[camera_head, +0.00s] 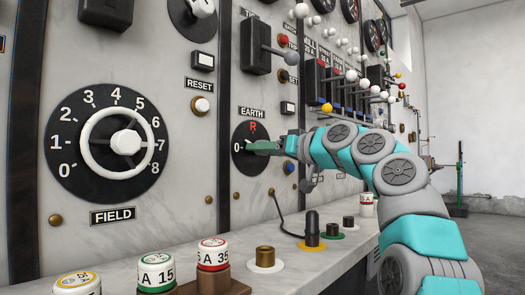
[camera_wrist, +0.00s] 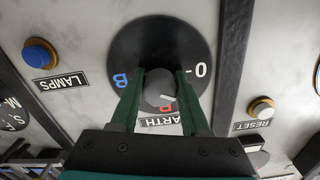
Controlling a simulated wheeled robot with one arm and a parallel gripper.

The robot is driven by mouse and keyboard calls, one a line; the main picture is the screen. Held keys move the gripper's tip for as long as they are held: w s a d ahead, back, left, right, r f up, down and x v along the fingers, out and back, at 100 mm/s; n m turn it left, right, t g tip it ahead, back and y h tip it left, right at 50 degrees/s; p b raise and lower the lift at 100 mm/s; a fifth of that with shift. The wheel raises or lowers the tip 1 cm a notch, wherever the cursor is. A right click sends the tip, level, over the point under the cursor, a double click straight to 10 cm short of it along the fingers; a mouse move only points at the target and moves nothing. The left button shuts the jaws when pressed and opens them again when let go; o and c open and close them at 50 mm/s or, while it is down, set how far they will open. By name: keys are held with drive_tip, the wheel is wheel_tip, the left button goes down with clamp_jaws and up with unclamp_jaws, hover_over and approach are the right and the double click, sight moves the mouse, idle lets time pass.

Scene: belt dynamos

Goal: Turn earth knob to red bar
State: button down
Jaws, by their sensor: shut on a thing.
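The earth knob (camera_wrist: 157,86) is a dark grey knob on a round black dial (camera_wrist: 160,45), seen in the wrist view. My gripper (camera_wrist: 160,75) has its two green fingers on either side of the knob, closed on it. A short white mark on the knob points to the lower right, between the white 0 (camera_wrist: 201,70) and the red mark (camera_wrist: 165,109), closer to the red mark. A blue mark (camera_wrist: 120,80) is left of the knob. In the head view my gripper (camera_head: 264,147) covers the knob; the red mark (camera_head: 253,127) shows at the dial's top.
A large white FIELD handwheel (camera_head: 124,142) is at left. RESET (camera_head: 201,105) and LAMPS (camera_wrist: 40,54) buttons flank the dial. Levers with coloured balls (camera_head: 350,76) stick out above my arm. Fuses and posts stand on the ledge (camera_head: 215,236) below.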

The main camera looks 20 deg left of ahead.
drive_tip(key=shift+m, duration=0.9)
drive_tip(key=shift+s+r+m+p, duration=0.1)
drive_tip(key=shift+r+m+p, duration=0.2)
drive_tip(key=shift+m+p, duration=0.85)
drive_tip(key=m+p, duration=0.2)
drive_tip(key=m, duration=0.1)
drive_tip(key=m+p, duration=0.3)
drive_tip(key=m, duration=0.1)
drive_tip(key=shift+p, duration=0.3)
drive_tip(key=shift+m+p, duration=0.3)
drive_tip(key=shift+m, duration=0.05)
drive_tip(key=shift+f, duration=0.15)
drive_tip(key=shift+c, duration=1.9)
unclamp_jaws()
